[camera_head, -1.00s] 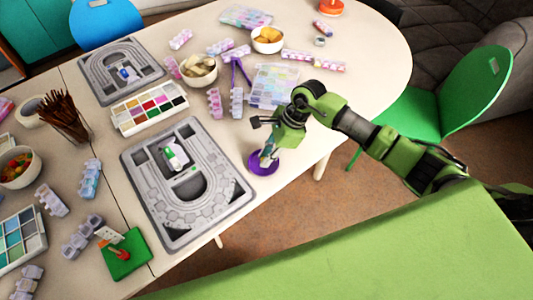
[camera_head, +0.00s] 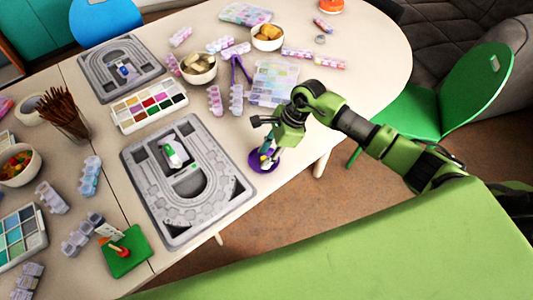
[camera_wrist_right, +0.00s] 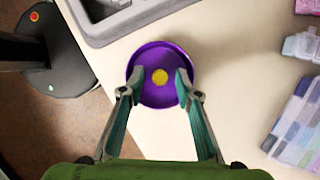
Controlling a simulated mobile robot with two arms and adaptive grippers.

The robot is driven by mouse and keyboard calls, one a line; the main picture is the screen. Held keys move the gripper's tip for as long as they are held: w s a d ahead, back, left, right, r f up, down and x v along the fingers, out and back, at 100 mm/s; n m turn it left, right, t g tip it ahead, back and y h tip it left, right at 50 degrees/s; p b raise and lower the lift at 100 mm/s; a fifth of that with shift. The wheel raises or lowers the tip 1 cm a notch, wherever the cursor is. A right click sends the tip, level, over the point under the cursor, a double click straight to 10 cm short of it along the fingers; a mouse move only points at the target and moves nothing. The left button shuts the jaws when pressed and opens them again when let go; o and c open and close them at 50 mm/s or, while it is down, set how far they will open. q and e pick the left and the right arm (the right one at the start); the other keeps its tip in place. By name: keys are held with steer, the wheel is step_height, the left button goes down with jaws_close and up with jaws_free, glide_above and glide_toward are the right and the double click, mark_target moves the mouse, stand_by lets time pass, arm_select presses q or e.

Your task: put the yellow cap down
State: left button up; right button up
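The yellow cap (camera_wrist_right: 160,77) is a small round disc, seen in the right wrist view. It lies in the middle of a round purple dish (camera_wrist_right: 154,99). The dish stands near the table's front edge, and it also shows in the head view (camera_head: 257,167), partly covered by my gripper. My right gripper (camera_wrist_right: 157,76) is open above the dish. Its fingertips are on either side of the cap, with a clear gap to it on both sides. The right gripper also shows in the head view (camera_head: 267,157). My left gripper is not in view.
A grey bead board (camera_head: 210,209) lies just left of the dish, and a second one (camera_head: 98,75) lies farther back. A clear bead box (camera_head: 272,84) and several small bead cases lie behind. The table's front edge is close to the dish.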

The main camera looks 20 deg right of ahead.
steer(key=shift+d+r, duration=0.2)
steer(key=shift+r, duration=0.25)
steer(key=b+v, duration=0.2)
steer(key=v, duration=0.9)
steer(key=shift+r+b, duration=0.2)
steer(key=shift+b, duration=0.2)
